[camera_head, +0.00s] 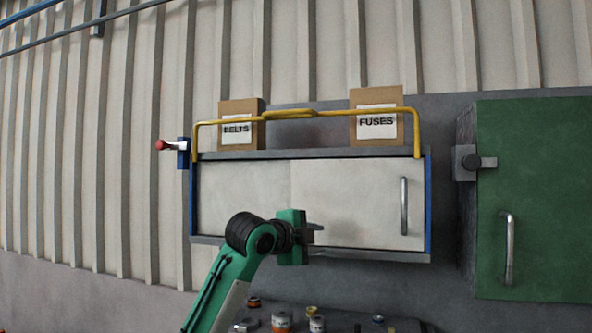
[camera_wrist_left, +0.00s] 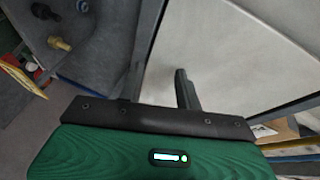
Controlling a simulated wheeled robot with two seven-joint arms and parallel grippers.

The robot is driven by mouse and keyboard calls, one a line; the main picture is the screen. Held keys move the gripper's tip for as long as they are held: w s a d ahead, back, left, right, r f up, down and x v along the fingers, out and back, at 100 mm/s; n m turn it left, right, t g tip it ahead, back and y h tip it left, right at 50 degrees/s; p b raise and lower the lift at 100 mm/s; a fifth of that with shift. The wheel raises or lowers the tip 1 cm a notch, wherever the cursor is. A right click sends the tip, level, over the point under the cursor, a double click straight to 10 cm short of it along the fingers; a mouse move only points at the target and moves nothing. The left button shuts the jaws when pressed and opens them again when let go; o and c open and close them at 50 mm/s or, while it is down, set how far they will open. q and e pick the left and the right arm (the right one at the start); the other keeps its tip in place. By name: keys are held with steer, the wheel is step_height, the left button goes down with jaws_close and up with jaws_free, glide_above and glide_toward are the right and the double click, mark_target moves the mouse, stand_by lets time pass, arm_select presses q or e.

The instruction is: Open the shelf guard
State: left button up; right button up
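The shelf guard is a yellow tubular bar (camera_head: 340,112) running across the front of the shelf top, in front of two cardboard boxes. A thicker yellow grip section is near its middle. Its two ends come down at the sides of the shelf. The guard stands raised above the white cabinet front. My left gripper (camera_head: 316,234) is in front of the white cabinet doors, below the guard and apart from it. In the left wrist view its fingers (camera_wrist_left: 160,88) appear spread with nothing between them. My right gripper is not in view.
Boxes marked BELTS (camera_head: 238,133) and FUSES (camera_head: 377,124) stand on the shelf. A red-knobbed lever (camera_head: 162,145) sticks out left on a blue bracket. A door handle (camera_head: 404,205) and a green cabinet (camera_head: 540,200) are at the right. Small items (camera_head: 281,322) lie below.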

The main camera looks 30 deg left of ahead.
arm_select(q)
steer(key=s+a+r+m+t, duration=0.1)
steer(key=s+a+r, duration=0.15)
steer(key=r, duration=0.55)
steer(key=s+a+r+m+t, duration=0.1)
steer(key=s+a+r, duration=0.15)
steer(key=r, duration=0.55)
steer(key=m+t, duration=0.2)
glide_toward(287, 112)
steer(key=shift+n+h, duration=0.3)
steer(key=shift+h, duration=0.1)
steer(key=p+x, duration=0.7)
steer(key=x, duration=0.5)
steer(key=shift+a+p, duration=0.2)
steer(key=shift+p, duration=0.1)
steer(key=shift+w+d, duration=0.1)
steer(key=shift+w, duration=0.35)
steer(key=shift+s, duration=0.1)
jaws_close()
steer(key=shift+s, duration=0.1)
